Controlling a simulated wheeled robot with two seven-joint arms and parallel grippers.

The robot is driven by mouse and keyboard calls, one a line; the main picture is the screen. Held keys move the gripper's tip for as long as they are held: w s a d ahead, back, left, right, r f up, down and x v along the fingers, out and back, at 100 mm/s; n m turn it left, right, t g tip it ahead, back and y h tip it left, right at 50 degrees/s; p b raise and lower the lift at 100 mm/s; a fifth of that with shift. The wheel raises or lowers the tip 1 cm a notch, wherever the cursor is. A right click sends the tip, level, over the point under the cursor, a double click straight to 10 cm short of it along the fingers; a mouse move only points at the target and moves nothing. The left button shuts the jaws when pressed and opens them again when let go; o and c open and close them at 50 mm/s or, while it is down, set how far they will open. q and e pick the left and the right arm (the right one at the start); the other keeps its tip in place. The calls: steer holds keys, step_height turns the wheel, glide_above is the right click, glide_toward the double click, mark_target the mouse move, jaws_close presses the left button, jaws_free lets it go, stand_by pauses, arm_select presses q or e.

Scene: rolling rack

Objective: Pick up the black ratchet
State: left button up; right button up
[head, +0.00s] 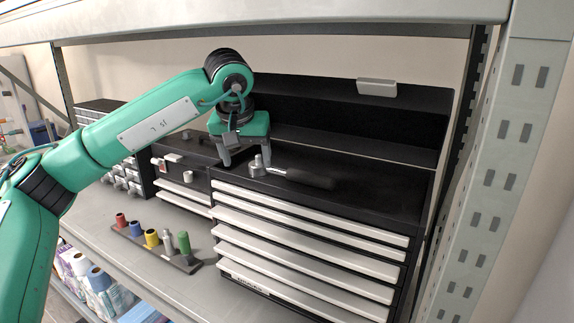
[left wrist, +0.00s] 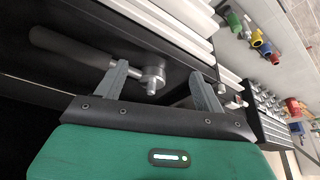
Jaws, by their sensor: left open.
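The black ratchet (head: 306,178) lies on the black top of the drawer cabinet (head: 375,200), its metal head to the left and its black handle to the right. It also shows in the left wrist view (left wrist: 72,45), with its metal head (left wrist: 152,74) close to one finger. My left gripper (head: 245,160) is open above the cabinet's left end, its fingers pointing down by the ratchet's head. In the left wrist view the left gripper's fingers (left wrist: 165,82) stand apart, with the ratchet's head between or just beyond them; I cannot tell the exact depth. My right gripper is not in view.
A smaller black drawer unit (head: 180,165) stands left of the cabinet. A holder with several coloured pieces (head: 160,243) lies on the grey shelf in front. The rack's upper beam (head: 270,18) and right post (head: 500,180) bound the space. The cabinet top right of the handle is clear.

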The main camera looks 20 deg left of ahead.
mark_target(258, 156)
arm_select(q)
steer(key=w, duration=0.2)
steer(key=w+p, duration=0.1)
steer(key=shift+w+a, duration=0.35)
steer(key=shift+w+a+f+p, duration=0.15)
steer(key=shift+w+p, duration=0.3)
steer(key=shift+w, duration=0.4)
steer(key=shift+w+a+r+p, duration=0.15)
steer(key=shift+w+p, duration=0.3)
steer(key=shift+w, duration=0.05)
steer(key=shift+w+a+r+p, duration=0.1)
steer(key=shift+w+a+p, duration=0.05)
steer(key=shift+w+p, duration=0.35)
steer(key=x, duration=0.1)
steer(key=p+x, duration=0.1)
steer(key=x, duration=0.1)
steer(key=shift+w+f, duration=0.15)
steer(key=shift+w, duration=0.35)
steer(key=shift+a+f, duration=0.1)
steer(key=shift+f, duration=0.1)
steer(key=shift+s, duration=0.15)
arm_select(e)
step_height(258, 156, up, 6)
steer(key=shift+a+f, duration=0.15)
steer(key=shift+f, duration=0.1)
